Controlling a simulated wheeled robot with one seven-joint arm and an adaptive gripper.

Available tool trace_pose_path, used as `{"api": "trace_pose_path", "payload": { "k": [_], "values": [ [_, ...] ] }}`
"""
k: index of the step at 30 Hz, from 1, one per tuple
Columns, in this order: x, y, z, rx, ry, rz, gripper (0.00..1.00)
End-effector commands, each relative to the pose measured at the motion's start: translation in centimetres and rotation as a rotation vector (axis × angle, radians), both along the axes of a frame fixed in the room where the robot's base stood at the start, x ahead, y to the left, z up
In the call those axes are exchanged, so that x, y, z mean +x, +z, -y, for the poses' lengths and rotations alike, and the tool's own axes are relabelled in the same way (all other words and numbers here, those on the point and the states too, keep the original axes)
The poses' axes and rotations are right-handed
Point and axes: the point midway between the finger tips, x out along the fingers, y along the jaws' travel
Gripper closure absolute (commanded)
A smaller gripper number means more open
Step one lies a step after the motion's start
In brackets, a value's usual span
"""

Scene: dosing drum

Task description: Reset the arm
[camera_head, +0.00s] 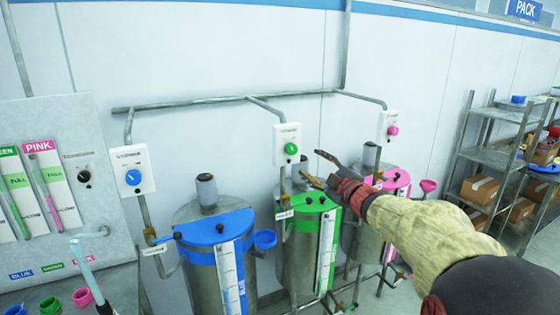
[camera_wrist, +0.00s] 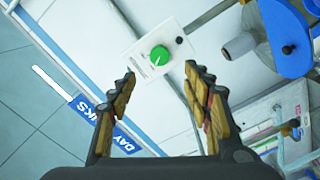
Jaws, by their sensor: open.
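My gripper (camera_head: 318,172) is open and empty in the head view, raised in front of the green-lidded drum and the wall. Its two fingers also show in the wrist view (camera_wrist: 160,95), spread apart with nothing between the tips. In the wrist view a white box with a green knob (camera_wrist: 160,55) lies beyond the fingertips, apart from them. In the head view this green-knob box (camera_head: 287,145) is on the wall pipe left of my gripper. My arm reaches in from the lower right.
The blue-lidded drum (camera_head: 215,230), green-lidded drum (camera_head: 309,203) and pink-lidded drum (camera_head: 388,180) stand along the wall. A blue-knob box (camera_head: 132,170) and pink-knob box (camera_head: 390,126) are above. Metal shelves (camera_head: 490,158) with cartons stand right. A grey panel (camera_head: 85,185) is left.

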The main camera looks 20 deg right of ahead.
Motion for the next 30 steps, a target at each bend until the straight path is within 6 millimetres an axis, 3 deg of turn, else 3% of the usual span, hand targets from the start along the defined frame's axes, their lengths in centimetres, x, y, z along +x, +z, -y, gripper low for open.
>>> {"api": "trace_pose_path", "payload": {
  "k": [5,8,11,15,17,20,23,30],
  "values": [
    [0.0,-0.2,0.2,0.006,-0.007,-0.007,0.5],
    [0.0,-1.3,1.7,0.024,-0.063,-0.049,0.5],
    [-0.9,-4.7,4.9,0.099,-0.196,-0.139,0.5],
    [-5.4,-10.5,9.0,0.267,-0.453,-0.306,0.5],
    [-8.1,-12.4,9.4,0.343,-0.551,-0.372,0.5],
    [-12.8,-15.3,7.9,0.473,-0.689,-0.487,0.5],
    [-17.9,-17.8,4.3,0.602,-0.792,-0.606,0.5],
    [-29.0,-21.6,-7.7,0.836,-0.883,-0.876,0.5]
  ]
}}
